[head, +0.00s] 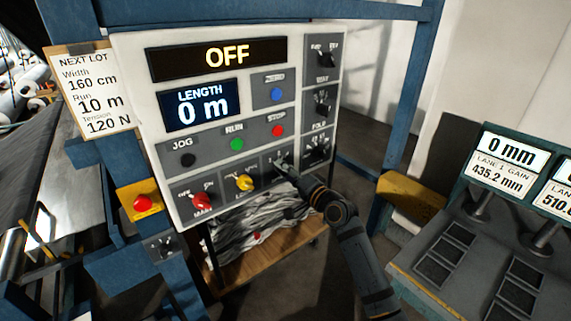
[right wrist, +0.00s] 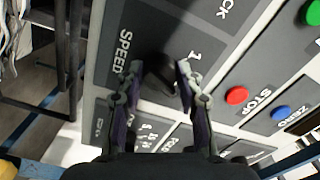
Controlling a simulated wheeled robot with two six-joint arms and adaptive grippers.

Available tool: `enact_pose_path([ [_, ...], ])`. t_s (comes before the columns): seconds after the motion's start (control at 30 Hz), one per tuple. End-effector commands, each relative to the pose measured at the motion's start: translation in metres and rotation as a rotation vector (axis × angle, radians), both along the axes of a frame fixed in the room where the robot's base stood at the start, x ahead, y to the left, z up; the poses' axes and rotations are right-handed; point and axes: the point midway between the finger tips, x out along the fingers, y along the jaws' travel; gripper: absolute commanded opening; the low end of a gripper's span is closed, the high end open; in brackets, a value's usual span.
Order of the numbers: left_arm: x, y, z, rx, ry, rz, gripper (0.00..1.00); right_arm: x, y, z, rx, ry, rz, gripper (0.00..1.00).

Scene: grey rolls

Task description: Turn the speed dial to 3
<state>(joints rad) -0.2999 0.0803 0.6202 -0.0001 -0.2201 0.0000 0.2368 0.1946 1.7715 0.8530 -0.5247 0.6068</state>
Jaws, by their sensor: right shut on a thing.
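The speed dial (right wrist: 160,76) is a dark knob on a grey plate marked SPEED, with a 1 readable beside it in the right wrist view. My right gripper (right wrist: 161,72) is shut on the dial, one finger on each side. In the head view the gripper (head: 284,171) reaches the lower right part of the white control panel (head: 130,70) and largely covers the speed dial. I cannot tell which number the dial points to. My left gripper is not in view.
The panel's top display (head: 218,58) reads OFF and the length display (head: 200,104) reads 0 m. A red knob (head: 201,200), a yellow knob (head: 244,182) and the red stop button (head: 277,131) are near. A note (head: 92,90) hangs at left. A grey console (head: 450,255) stands at right.

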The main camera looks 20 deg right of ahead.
Motion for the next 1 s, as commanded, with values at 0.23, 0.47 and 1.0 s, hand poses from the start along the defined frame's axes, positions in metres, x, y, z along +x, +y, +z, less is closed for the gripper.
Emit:
enact_pose_path([
  [0.23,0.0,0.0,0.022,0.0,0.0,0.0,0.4,0.0,0.0,0.003,0.183,0.067,-0.001,0.04],
  [0.47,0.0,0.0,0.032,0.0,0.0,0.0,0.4,0.0,0.0,0.002,0.302,0.111,0.0,0.04],
  [1.0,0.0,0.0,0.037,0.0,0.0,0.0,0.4,0.0,0.0,0.0,0.381,0.138,0.0,0.04],
])
